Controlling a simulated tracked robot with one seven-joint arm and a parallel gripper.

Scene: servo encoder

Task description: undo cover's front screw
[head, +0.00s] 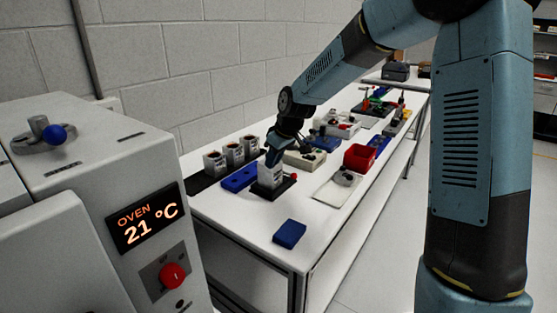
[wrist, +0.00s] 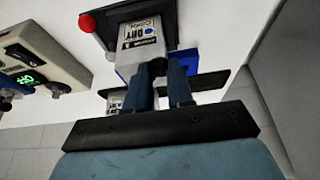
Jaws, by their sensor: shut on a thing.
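My gripper (head: 272,158) points down at the top of a white canister-like block (head: 270,176).
Several similar white canisters (head: 234,153) stand on a black strip behind. A blue block (head: 240,178), a red bin (head: 358,157) and a beige device (head: 304,158) are close around. A blue box (head: 289,233) lies near the front edge. The oven (head: 120,215) is at left.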

